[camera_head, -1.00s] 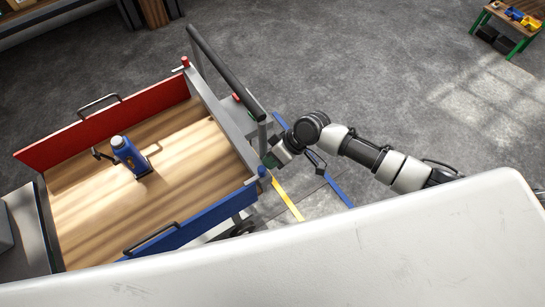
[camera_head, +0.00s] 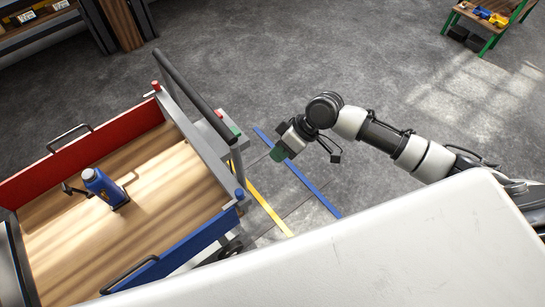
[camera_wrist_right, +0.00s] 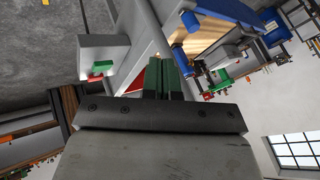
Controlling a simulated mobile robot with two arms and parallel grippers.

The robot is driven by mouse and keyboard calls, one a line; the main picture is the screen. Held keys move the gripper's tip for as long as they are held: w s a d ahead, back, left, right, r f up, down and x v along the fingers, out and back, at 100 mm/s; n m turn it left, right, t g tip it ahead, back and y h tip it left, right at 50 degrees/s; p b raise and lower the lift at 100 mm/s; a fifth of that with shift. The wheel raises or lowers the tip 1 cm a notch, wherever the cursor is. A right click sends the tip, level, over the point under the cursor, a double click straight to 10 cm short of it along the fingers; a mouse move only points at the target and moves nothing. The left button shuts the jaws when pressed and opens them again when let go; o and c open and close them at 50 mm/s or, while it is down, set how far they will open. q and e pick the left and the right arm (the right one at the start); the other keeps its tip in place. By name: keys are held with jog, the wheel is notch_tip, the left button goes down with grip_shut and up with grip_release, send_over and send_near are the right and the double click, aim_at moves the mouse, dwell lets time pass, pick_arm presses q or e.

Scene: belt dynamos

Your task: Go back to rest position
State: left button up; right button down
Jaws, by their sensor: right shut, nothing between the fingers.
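My right gripper (camera_head: 279,153) hangs over the open floor to the right of the cart, at the end of my outstretched right arm. Its green fingers are together and empty; they also show shut in the right wrist view (camera_wrist_right: 163,80). It is apart from the cart. My left gripper is in neither view.
The wooden-decked cart (camera_head: 150,175) has a red side, a blue side and a dark push handle (camera_head: 195,85). A blue bottle-like object (camera_head: 104,188) stands on its deck. Yellow and blue lines mark the floor. A small green-legged table (camera_head: 485,25) stands far back right, with clear floor between.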

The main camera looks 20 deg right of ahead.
dwell(0.3)
jog(key=w+d+f+m+t+h, duration=0.1)
jog(key=d+f+m+t, duration=0.15)
jog(key=f, duration=0.55)
jog(key=w+d+f+m+t+h, duration=0.1)
jog(key=d+f+m, duration=0.15)
jog(key=f, duration=0.55)
jog(key=s+d+f+m+h, duration=0.1)
jog(key=s+d+f+h, duration=0.15)
jog(key=s+f, duration=0.35)
jog(key=s+d+f+m+h, duration=0.1)
jog(key=s+d+f, duration=0.3)
jog(key=f, duration=0.5)
jog(key=s+a+f+g, duration=0.1)
jog(key=s+f, duration=0.2)
jog(key=s, duration=0.6)
jog(key=s+a+f+g+h, duration=0.1)
jog(key=s+f, duration=0.3)
jog(key=s, duration=0.5)
jog(key=s+a+f+n+g+h, duration=0.1)
jog(key=s+f, duration=0.3)
jog(key=s, duration=0.6)
